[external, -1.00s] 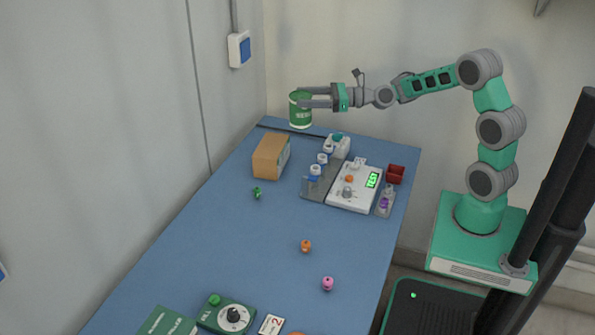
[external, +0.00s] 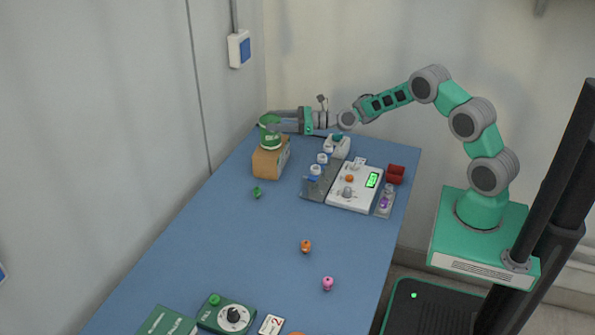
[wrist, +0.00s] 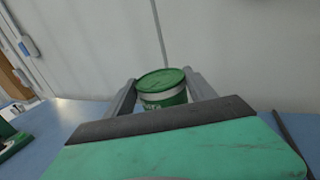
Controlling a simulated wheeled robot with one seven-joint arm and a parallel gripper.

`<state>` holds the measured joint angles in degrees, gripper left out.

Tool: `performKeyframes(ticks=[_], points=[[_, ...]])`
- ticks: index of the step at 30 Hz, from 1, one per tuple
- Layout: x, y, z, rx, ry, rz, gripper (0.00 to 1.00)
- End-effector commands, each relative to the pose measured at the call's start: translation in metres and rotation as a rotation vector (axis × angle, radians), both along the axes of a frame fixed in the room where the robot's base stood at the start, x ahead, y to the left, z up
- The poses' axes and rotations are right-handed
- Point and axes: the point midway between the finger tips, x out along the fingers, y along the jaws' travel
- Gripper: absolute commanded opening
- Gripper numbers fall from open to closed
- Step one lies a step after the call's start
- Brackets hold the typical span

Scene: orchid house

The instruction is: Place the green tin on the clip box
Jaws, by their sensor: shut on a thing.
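The green tin (external: 269,134) is a round tin with a pale band and a green lid. My gripper (external: 275,125) is shut on it and holds it upright. The tin also shows between the two fingers in the wrist view (wrist: 162,88). The clip box (external: 268,164) is an orange-brown box at the far left of the blue table. In the external view the tin is over the top of the box and overlaps it. I cannot tell whether the tin's base touches the box. The box is hidden in the wrist view.
Right of the box are a grey rack with white-capped vials (external: 316,170), a white device with a green display (external: 354,186) and a red bin (external: 396,173). A small green clip (external: 257,192) lies in front. The wall is close on the left.

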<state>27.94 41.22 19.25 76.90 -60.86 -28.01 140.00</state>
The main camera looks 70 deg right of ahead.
Motion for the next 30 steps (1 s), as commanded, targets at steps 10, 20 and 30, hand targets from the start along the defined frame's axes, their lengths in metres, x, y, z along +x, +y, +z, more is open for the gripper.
performKeyframes(ticks=[10, 20, 30], points=[[0.000, 0.000, -0.003, 0.000, 0.001, 0.000, 0.81], [0.000, 0.000, 0.001, 0.000, 0.000, 0.000, 0.86], [-0.064, -0.029, -0.002, 0.002, 0.001, -0.006, 0.86]])
